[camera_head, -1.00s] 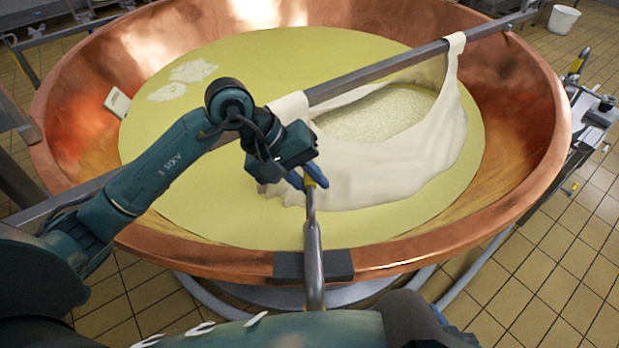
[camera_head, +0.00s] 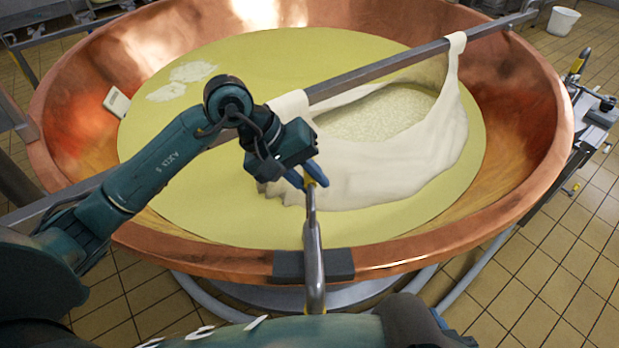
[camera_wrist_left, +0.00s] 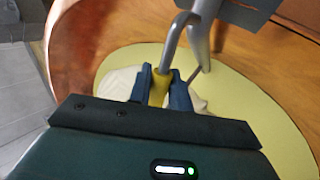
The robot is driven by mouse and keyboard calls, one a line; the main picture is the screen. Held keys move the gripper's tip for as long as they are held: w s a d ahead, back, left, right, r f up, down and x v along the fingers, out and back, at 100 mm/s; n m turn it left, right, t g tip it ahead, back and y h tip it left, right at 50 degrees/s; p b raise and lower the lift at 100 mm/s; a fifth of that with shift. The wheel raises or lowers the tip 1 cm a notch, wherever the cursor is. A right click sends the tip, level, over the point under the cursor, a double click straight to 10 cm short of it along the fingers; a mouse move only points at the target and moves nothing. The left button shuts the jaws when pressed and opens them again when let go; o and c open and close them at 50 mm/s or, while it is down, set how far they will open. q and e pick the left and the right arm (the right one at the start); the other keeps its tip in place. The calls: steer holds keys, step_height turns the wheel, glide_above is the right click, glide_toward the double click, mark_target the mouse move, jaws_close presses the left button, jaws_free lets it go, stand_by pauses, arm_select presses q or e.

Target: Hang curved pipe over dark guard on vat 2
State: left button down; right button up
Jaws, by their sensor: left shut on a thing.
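The curved pipe (camera_head: 313,262) is a grey metal tube with a yellow end. My left gripper (camera_head: 308,178) is shut on the yellow part, above the whey near the cloth. In the head view the pipe runs down in front of the dark guard (camera_head: 340,265) on the near rim of the copper vat (camera_head: 190,248); my arm hides its lower end. In the left wrist view the pipe (camera_wrist_left: 172,42) bends beside the guard (camera_wrist_left: 243,10), and my left gripper (camera_wrist_left: 162,87) straddles the yellow part. I cannot tell whether pipe and guard touch.
A metal bar (camera_head: 385,67) crosses the vat, with a white cloth (camera_head: 400,165) draped over it, holding curd. A small white block (camera_head: 117,102) rests on the left inner wall. A metal fixture (camera_head: 595,115) stands at right. Tiled floor (camera_head: 520,310) is clear at lower right.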

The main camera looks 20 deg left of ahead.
arm_select(q)
steer(key=shift+f, duration=0.15)
steer(key=c, duration=1.2)
jaws_free()
